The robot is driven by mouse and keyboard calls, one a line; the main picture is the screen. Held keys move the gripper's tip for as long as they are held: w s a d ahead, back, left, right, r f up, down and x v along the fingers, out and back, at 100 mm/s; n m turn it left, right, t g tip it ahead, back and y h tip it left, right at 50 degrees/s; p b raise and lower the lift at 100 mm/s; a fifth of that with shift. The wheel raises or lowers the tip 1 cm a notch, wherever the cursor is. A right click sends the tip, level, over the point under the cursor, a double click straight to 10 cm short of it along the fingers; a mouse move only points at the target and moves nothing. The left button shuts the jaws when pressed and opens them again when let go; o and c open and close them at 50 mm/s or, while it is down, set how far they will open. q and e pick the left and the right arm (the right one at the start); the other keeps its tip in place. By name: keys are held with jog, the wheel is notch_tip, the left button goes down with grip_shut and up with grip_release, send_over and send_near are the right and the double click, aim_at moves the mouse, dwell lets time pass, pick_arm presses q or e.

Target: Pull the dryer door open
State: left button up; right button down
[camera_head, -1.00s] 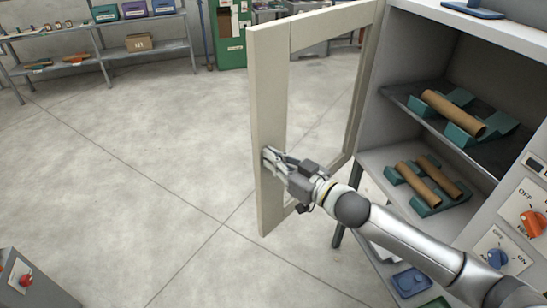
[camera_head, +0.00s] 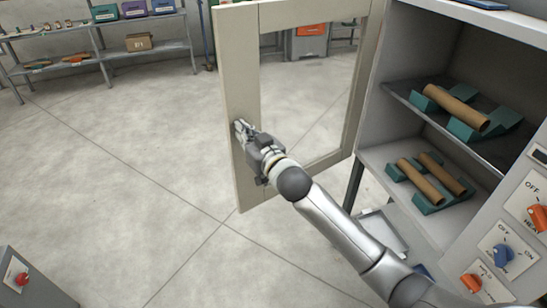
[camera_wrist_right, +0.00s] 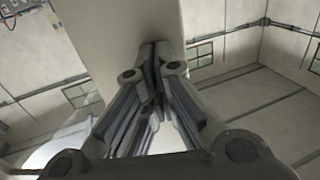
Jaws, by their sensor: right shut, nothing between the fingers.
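The dryer door (camera_head: 240,72) is a pale frame with a large window, swung wide open to the left of the dryer cabinet (camera_head: 372,110). My right gripper (camera_head: 240,128) is at the inner face of the door's free-edge stile, with its arm reaching in from the lower right. Its fingers are shut with nothing between them. In the right wrist view the closed fingertips (camera_wrist_right: 156,52) are against or very near the pale door stile (camera_wrist_right: 125,35); I cannot tell if they touch. My left gripper is not in view.
Inside the dryer, brown tubes (camera_head: 456,108) rest on teal cradles on two shelves. A panel with orange and blue knobs (camera_head: 502,255) is at right. Shelving (camera_head: 110,48) stands far back left. The floor (camera_head: 130,150) left of the door is clear.

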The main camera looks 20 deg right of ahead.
jog(key=w+a+m+h+b, duration=0.2)
jog(key=w+b, duration=0.3)
jog(key=w, duration=0.3)
jog(key=shift+w+a+h, duration=0.25)
jog(key=shift+a+h, duration=0.15)
jog(key=shift+a, duration=0.3)
jog(key=shift+f, duration=0.1)
